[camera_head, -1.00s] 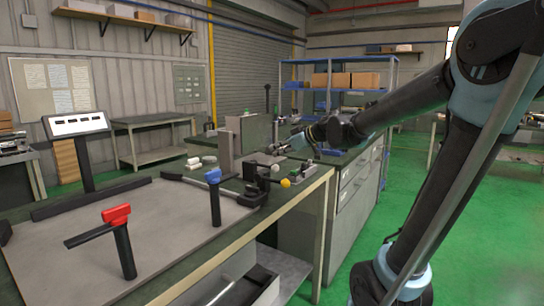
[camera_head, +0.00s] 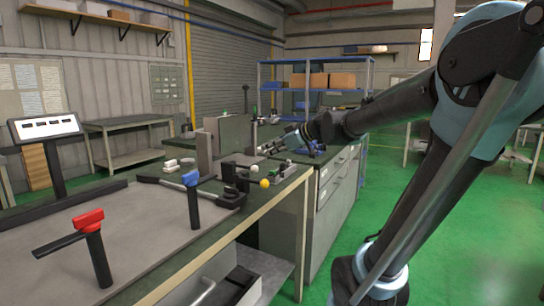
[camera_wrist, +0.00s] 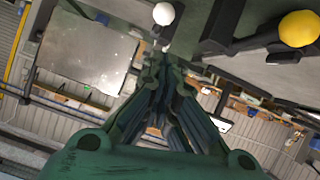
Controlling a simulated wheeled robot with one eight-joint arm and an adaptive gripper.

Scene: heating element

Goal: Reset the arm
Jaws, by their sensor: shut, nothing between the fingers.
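My gripper (camera_head: 268,150) is at the end of my arm, above the far part of the bench, just behind a small fixture. In the wrist view its fingers (camera_wrist: 158,65) are closed together with nothing between them. My arm reaches in from the right side of the head view. A white ball knob (camera_wrist: 163,14) and a yellow ball knob (camera_wrist: 299,28) show beyond the fingers in the wrist view. In the head view the yellow knob (camera_head: 264,183) sits in front of my gripper at the bench edge, with the white knob (camera_head: 254,169) beside it.
A red-topped post (camera_head: 89,221) and a blue-topped post (camera_head: 191,180) stand on the bench plate (camera_head: 150,225). A black clamp device (camera_head: 237,180) and an upright grey plate (camera_head: 204,153) are near my gripper. A tilted panel (camera_head: 45,127) stands at left.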

